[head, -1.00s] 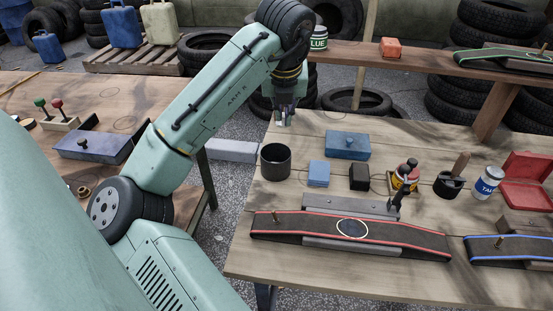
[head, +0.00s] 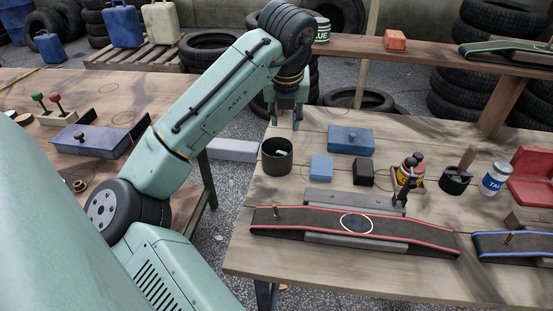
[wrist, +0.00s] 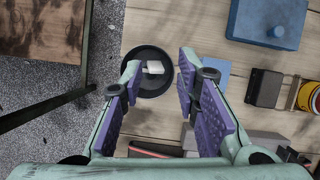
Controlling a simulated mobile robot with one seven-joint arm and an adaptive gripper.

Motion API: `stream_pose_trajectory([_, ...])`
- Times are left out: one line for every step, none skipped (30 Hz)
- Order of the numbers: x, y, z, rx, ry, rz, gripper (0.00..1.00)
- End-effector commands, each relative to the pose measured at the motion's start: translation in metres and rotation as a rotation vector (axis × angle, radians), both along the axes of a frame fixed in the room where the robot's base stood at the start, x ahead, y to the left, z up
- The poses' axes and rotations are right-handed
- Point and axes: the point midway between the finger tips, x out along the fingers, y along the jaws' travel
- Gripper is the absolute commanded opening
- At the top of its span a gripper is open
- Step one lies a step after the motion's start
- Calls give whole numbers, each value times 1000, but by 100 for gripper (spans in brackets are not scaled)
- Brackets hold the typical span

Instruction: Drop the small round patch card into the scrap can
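The scrap can (head: 277,166), a black open cylinder, stands at the left end of the wooden bench; it also shows in the wrist view (wrist: 150,91). A small pale flat piece, which looks like the patch card (wrist: 153,68), lies inside the can and is tilted; its round outline is not clear. Its pale edge also shows in the head view (head: 281,153). My gripper (head: 286,122) is above and behind the can in the head view. In the wrist view my gripper (wrist: 160,75) has its purple-padded fingers spread, with nothing between them.
A blue lidded box (head: 351,140), a light blue block (head: 321,168) and a black block (head: 363,172) stand right of the can. A red-edged belt (head: 300,221) with a round dark patch lies in front. A gap separates the bench from the left table (head: 190,180).

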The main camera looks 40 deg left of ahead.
Motion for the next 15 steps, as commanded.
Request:
stream_pose_trajectory([0, 0, 0, 0, 0, 0, 29])
stream_pose_trajectory([0, 0, 0, 0, 0, 0, 29])
stream_pose_trajectory([0, 0, 0, 0, 0, 0, 29])
stream_pose_trajectory([0, 0, 0, 0, 0, 0, 29])
stream_pose_trajectory([0, 0, 0, 0, 0, 0, 29])
stream_pose_trajectory([0, 0, 0, 0, 0, 0, 29])
stream_pose_trajectory([0, 0, 1, 0, 0, 0, 29])
stream_pose_trajectory([0, 0, 2, 0, 0, 0, 29])
stream_pose_trajectory([-1, -1, 5, 1, -1, 0, 29])
stream_pose_trajectory([-2, -2, 8, 1, -1, 0, 29])
stream_pose_trajectory([-3, -3, 11, 1, -2, 0, 29])
stream_pose_trajectory([-5, -4, 17, 2, -2, 0, 29])
stream_pose_trajectory([-6, -5, 22, 2, -2, -1, 29])
stream_pose_trajectory([-8, -7, 27, 2, -2, -1, 29])
stream_pose_trajectory([-10, -9, 35, 2, -3, -1, 29])
